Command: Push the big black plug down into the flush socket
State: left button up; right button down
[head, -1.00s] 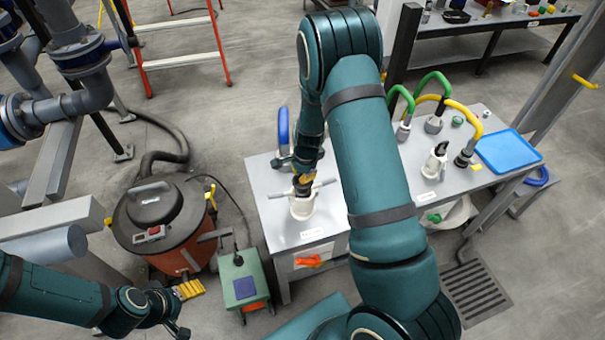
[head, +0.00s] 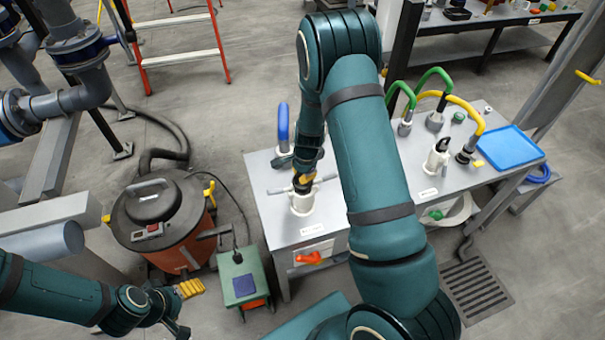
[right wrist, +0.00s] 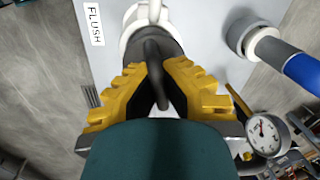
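The big black plug (right wrist: 153,48) is between the yellow fingers of my right gripper (right wrist: 158,75), which press on it from both sides. Its lower end is at the white flush socket (right wrist: 146,14), beside a label reading FLUSH. How deep it sits cannot be told. In the head view the white socket (head: 302,203) stands on the near left of the grey table, with my right gripper (head: 304,183) directly above it. My left gripper (head: 188,289) is at lower left, away from the table; its fingers are too small to read.
A blue-handled plug (head: 283,128) stands behind the socket. Green hoses (head: 433,78), a yellow hose (head: 470,115), a white fitting (head: 437,157) and a blue tray (head: 508,149) are on the table's right. An orange vacuum (head: 165,225) stands left. A gauge (right wrist: 265,135) shows in the wrist view.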

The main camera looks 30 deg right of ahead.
dwell(0.3)
jog(key=c, duration=1.1)
grip_release()
jog(key=shift+o, duration=0.2)
notch_tip(320, 180, up, 12)
jog(key=s, duration=0.1)
jog(key=shift+s, duration=0.4)
jog(key=n+b, duration=0.2)
jog(key=n, duration=0.2)
send_over(306, 184)
jog(key=s+a, duration=0.3)
jog(key=a, duration=0.2)
notch_tip(306, 184, down, 9)
jog(key=s+a+f+n+y+b, duration=0.1)
jog(key=s+a+f+n+b, duration=0.1)
jog(key=s+a+f+n, duration=0.45)
jog(key=s+a+f+n+y+b, duration=0.1)
jog(key=s+a+f+n, duration=0.1)
jog(key=a, duration=0.3)
jog(key=s+a+f+n+y+b, duration=0.1)
jog(key=s+a+f+n, duration=0.2)
jog(key=a, duration=0.2)
jog(key=shift+a+y, duration=0.2)
jog(key=shift+y, duration=0.2)
